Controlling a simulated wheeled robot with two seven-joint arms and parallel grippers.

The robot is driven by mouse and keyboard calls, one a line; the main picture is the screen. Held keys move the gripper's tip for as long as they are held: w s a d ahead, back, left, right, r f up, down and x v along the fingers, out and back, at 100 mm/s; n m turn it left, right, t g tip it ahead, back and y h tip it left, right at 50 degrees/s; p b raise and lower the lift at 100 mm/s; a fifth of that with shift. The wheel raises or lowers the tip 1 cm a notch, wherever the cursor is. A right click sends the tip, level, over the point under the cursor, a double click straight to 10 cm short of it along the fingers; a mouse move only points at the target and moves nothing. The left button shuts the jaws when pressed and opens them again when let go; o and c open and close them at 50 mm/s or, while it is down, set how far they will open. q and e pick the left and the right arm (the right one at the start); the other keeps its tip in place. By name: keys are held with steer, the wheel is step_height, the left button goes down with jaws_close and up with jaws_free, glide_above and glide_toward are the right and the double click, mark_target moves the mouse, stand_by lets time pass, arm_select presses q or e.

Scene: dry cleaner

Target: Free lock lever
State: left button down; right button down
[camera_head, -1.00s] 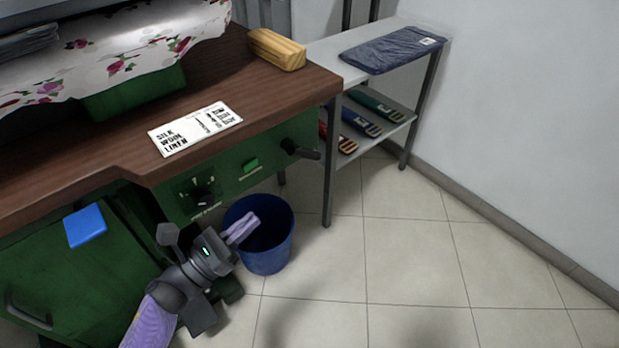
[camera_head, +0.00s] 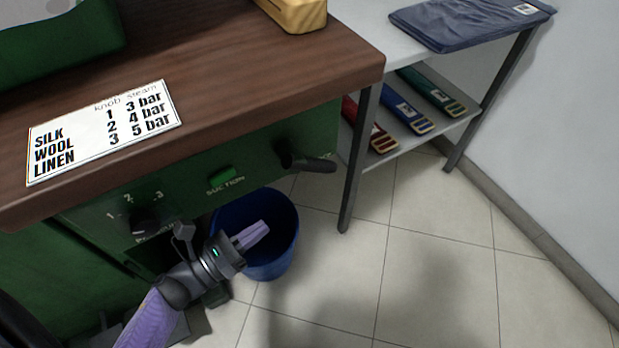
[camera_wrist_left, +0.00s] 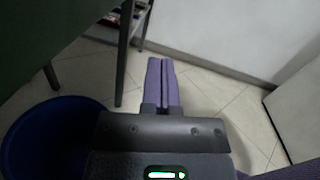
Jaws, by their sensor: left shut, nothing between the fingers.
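The lock lever (camera_head: 312,164) is a black handle on the right end of the green control panel (camera_head: 255,160), under the wooden tabletop. It sticks out to the right, roughly level. My left gripper (camera_head: 252,235) is below and to the left of the lever, apart from it, in front of the blue bin. Its purple fingers are shut and empty; they also show in the left wrist view (camera_wrist_left: 162,85), pointing over the floor. The lever does not show clearly in the wrist view. My right gripper is not in view.
A blue bin (camera_head: 286,238) stands under the panel, beside my left gripper. The panel also has a green suction button (camera_head: 221,175) and a black knob (camera_head: 145,220). A shelf with folded trousers (camera_head: 465,22) stands at the right. The tiled floor in front is free.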

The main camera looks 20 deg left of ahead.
mark_target(307, 159)
arm_select(q)
steer(key=r+b+x, duration=0.1)
steer(key=r+x, duration=0.2)
steer(key=x, duration=0.9)
steer(key=shift+a, duration=0.2)
steer(key=shift+w, duration=0.1)
